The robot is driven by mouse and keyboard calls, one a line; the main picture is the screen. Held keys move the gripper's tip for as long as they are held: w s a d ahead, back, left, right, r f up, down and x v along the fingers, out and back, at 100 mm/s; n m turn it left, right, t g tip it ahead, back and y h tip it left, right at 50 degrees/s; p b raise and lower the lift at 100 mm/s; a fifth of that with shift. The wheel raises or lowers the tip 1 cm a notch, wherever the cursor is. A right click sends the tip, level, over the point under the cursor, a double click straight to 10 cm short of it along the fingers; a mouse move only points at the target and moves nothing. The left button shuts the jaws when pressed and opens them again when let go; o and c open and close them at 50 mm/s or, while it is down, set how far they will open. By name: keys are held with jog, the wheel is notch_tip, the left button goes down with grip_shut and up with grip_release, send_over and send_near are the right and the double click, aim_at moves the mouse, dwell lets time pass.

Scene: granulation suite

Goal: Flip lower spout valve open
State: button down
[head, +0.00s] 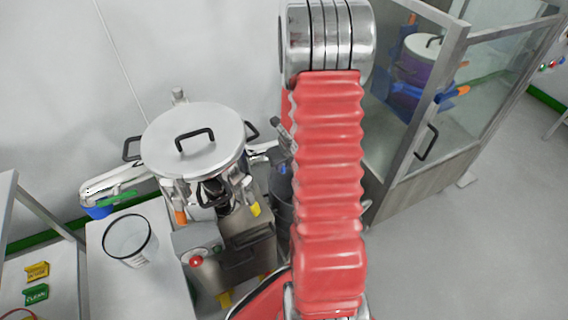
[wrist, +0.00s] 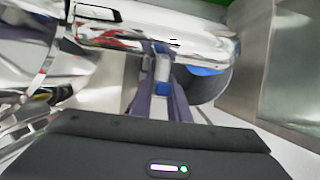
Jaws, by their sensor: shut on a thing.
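In the wrist view the two dark purple-grey fingers of my gripper (wrist: 163,88) reach up from the wide dark palm. They are closed around a small lever with a blue tip (wrist: 162,88) and a pale stem. The lever hangs below a shiny metal spout pipe (wrist: 190,42) that runs across the top; I take it for the lower spout valve's handle. Its exact valve position cannot be told. In the head view the lidded steel vessel (head: 193,140) stands left of my arm; I cannot make out the lever or my fingertips there.
A dark round part with a blue edge (wrist: 205,72) is close right of my fingers, and a steel panel (wrist: 290,65) stands farther right. A bench with a clear beaker (head: 129,240) is at left. A control box with a red button (head: 196,261) is below the vessel. A glazed cabinet (head: 425,115) stands at right.

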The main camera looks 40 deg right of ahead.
jog(key=shift+s+f+h, duration=0.1)
jog(key=shift+s+h, duration=0.05)
jog(key=shift+h, duration=0.25)
jog(key=shift+w+d+h, duration=0.1)
jog(key=shift+w+h, duration=0.15)
jog(key=shift+h, duration=0.15)
jog(key=shift+n+g+h, duration=0.3)
jog(key=shift+h, duration=0.1)
jog(key=shift+s+h, duration=0.15)
jog(key=shift+h, duration=0.55)
jog(key=c, duration=1.7)
grip_release()
